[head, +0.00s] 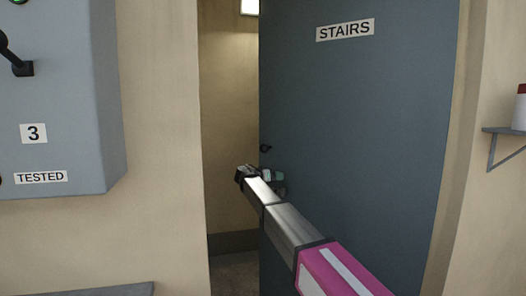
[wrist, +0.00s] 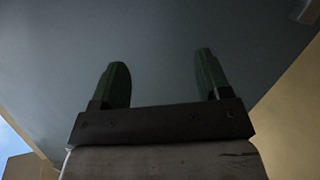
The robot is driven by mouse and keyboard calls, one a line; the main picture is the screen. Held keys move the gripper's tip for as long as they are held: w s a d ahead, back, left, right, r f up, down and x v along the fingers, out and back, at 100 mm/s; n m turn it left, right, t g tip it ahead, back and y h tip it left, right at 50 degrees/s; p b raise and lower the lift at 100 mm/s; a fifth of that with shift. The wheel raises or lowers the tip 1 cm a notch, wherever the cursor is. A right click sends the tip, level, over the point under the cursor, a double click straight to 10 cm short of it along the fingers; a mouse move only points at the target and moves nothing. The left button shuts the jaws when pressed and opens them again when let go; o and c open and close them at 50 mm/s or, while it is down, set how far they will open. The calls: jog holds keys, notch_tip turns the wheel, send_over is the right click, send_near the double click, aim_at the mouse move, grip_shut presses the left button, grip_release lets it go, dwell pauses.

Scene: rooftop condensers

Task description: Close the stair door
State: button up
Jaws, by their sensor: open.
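The stair door (head: 360,130) is a blue-grey panel with a "STAIRS" sign, standing partly open in the head view. A gap on its left shows the lit stairwell (head: 229,130). A small dark handle (head: 265,148) is near the door's left edge. My gripper (head: 272,177) is in front of the door's left part, just below the handle, and partly hidden by my arm. In the wrist view, the two green fingers of my gripper (wrist: 162,82) are spread apart with nothing between them. The door's surface (wrist: 165,40) fills the view behind them. Contact cannot be told.
A grey cabinet (head: 60,100) marked "3" and "TESTED" is on the wall at left, above a grey ledge (head: 95,290). A shelf (head: 505,131) with a white, red-topped container (head: 520,110) is on the right wall. The stairwell floor (head: 235,272) shows through the gap.

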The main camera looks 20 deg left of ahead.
aim_at(263, 149)
jog(key=s+a+r+m+t, duration=0.2)
jog(key=a+r+t, duration=0.1)
jog(key=a+r, duration=0.95)
jog(key=shift+n, duration=0.3)
jog(key=x, duration=1)
jog(key=shift+w+f, duration=0.15)
jog(key=shift+w, duration=0.2)
jog(key=shift+h, duration=0.3)
jog(key=c, duration=1.3)
jog(key=shift+o, duration=0.2)
jog(key=s+a+n+t+y, duration=0.1)
jog(key=s+n+y, duration=0.3)
jog(key=s, duration=2.6)
jog(key=t+y, duration=0.1)
jog(key=y, duration=0.1)
jog(key=shift+t+y, duration=0.3)
